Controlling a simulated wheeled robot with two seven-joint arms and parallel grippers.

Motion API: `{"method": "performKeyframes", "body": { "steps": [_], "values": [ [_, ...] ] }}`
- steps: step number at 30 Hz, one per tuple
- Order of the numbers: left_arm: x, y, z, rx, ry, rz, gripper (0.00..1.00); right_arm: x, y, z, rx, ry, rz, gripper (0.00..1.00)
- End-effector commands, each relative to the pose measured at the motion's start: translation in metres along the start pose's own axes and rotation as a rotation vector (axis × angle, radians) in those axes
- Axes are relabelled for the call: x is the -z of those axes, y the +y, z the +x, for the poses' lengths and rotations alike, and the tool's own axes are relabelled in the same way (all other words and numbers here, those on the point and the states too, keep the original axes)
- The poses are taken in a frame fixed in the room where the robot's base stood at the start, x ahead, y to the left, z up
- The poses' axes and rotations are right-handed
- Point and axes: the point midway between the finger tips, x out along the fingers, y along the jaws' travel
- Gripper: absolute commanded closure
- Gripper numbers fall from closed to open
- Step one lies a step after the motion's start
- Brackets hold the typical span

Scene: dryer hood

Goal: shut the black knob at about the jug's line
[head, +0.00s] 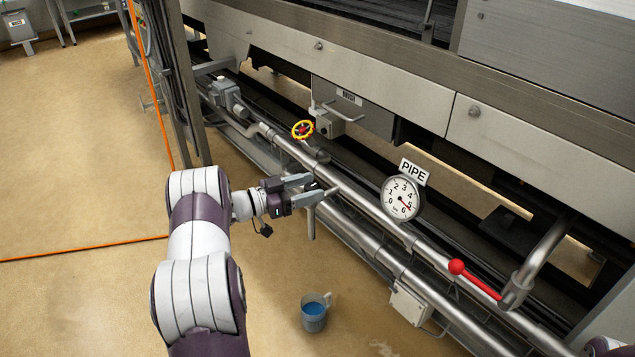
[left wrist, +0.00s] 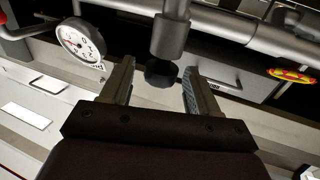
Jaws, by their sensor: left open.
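The black knob (left wrist: 160,73) shows in the left wrist view at the end of a grey pipe stub (left wrist: 170,35). It lies between the tips of my left gripper (left wrist: 158,82), with a visible gap to each finger; its depth relative to the tips is hard to tell. In the head view my left gripper (head: 312,190) is open beside the upper pipe and hides the knob. The jug (head: 314,313), clear with blue contents, stands on the floor below and in front of the pipes.
A PIPE gauge (head: 401,198) stands on the pipe right of the gripper. A red lever (head: 475,279) is further right. A yellow handwheel (head: 303,130) is behind the gripper. An orange cable (head: 85,249) crosses the floor at left. The floor around the jug is clear.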

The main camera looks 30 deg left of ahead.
Motion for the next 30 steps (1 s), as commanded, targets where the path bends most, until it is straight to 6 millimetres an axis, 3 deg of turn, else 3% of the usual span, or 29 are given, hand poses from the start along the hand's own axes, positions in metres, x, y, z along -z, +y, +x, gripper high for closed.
{"method": "performKeyframes", "body": {
  "steps": [1,6,12,30],
  "values": [
    [0.005,-0.001,-0.015,0.005,-0.001,-0.002,0.4,0.001,0.0,-0.01,0.0,0.0,0.0,0.57],
    [0.004,-0.001,-0.061,0.004,0.0,-0.002,0.4,0.003,0.0,-0.021,0.0,0.0,0.0,0.57],
    [0.001,0.0,-0.092,0.001,-0.001,0.0,0.4,0.003,0.0,-0.027,0.0,0.0,0.0,0.57],
    [0.0,0.0,-0.097,0.0,0.0,0.006,0.4,0.003,0.0,-0.027,0.0,0.0,0.0,0.57]
  ]
}}
